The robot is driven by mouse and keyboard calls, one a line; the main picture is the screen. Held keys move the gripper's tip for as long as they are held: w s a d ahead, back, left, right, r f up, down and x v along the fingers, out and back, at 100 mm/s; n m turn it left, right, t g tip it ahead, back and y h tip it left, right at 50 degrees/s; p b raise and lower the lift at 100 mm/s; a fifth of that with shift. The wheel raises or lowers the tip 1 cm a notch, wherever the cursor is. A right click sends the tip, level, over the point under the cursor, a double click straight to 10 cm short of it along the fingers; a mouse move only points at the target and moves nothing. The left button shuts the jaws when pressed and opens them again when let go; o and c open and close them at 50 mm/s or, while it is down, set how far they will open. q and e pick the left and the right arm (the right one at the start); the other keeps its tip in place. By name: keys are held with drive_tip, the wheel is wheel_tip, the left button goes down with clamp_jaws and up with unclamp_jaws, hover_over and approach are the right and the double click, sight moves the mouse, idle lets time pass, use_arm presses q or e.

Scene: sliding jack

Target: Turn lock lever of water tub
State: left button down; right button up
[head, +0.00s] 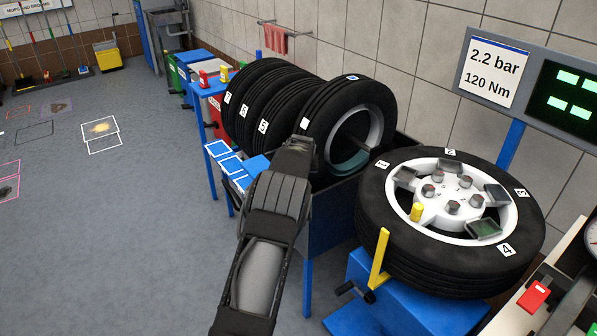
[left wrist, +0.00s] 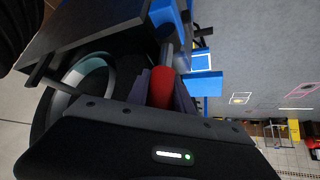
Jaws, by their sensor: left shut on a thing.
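The water tub (head: 335,215) is a dark, open box in the middle of the head view, with a tyre (head: 388,100) standing in bluish water (head: 350,164). In the left wrist view, the lock lever has a red grip (left wrist: 162,88) on a grey shaft (left wrist: 167,55) beside the dark tub panel (left wrist: 85,38). My left gripper (left wrist: 163,82) is shut around the red grip. In the head view my left arm comes up from the bottom and hides the lever and the fingers. My right gripper is not in view.
More numbered tyres (head: 283,115) stand in a row behind the tub. A wheel with a white rim (head: 450,220) lies on a blue stand (head: 400,305) to the right, with a yellow upright bar (head: 379,260). The grey floor (head: 130,220) at left is largely clear.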

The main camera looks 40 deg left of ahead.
use_arm(q)
drive_tip(key=c, duration=1.1)
unclamp_jaws()
drive_tip(key=shift+w, duration=0.15)
drive_tip(key=b+v, duration=0.2)
drive_tip(key=v, duration=0.5)
drive_tip(key=shift+s+d+r, duration=0.2)
drive_tip(key=shift+s+r, duration=0.05)
drive_tip(key=shift+r, duration=0.05)
drive_tip(key=shift+f, duration=0.1)
